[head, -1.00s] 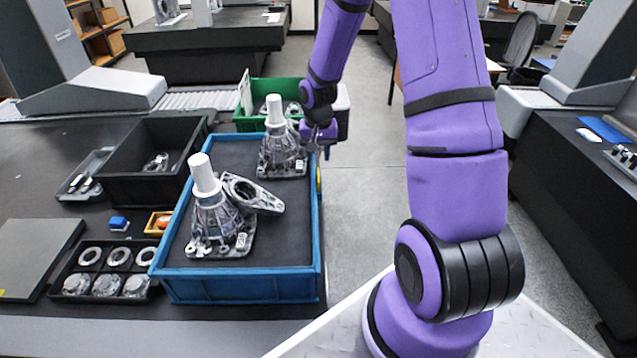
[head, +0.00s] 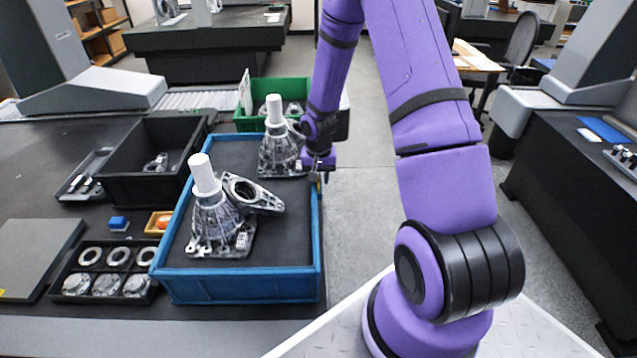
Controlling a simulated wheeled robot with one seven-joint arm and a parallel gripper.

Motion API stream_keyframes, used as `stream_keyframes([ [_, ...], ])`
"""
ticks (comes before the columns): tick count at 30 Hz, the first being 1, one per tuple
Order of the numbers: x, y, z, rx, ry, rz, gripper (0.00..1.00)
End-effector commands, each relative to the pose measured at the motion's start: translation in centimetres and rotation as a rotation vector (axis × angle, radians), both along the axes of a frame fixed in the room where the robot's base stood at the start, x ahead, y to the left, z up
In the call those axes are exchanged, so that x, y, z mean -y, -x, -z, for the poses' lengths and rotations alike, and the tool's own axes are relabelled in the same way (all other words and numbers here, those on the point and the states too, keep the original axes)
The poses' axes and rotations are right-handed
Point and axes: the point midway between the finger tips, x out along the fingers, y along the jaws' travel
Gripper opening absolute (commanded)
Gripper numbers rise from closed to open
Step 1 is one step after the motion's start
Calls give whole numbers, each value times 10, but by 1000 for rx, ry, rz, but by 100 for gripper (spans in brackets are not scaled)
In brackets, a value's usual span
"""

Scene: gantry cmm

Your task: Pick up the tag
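I cannot make out the tag for sure. One second ago a small yellow piece showed on the right rim of the blue crate (head: 240,271). My gripper (head: 319,180) is now at that spot, low over the right rim near the crate's far end, and covers most of it. The gripper points down. Its fingers are too small and dark to tell whether they are open or shut, or whether they hold anything.
The blue crate holds a near casting (head: 218,226) with a white cylinder, a loose bracket (head: 254,194), and a far casting (head: 276,152) close to my gripper. A green bin (head: 292,90) with a white card stands behind.

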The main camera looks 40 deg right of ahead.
Motion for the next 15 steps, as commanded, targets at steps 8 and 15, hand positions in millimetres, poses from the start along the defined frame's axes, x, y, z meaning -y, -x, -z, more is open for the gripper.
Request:
stream_keyframes([
  [8,0,0,0,0,0,0,1],
  [15,0,0,-1,0,0,0,0],
])
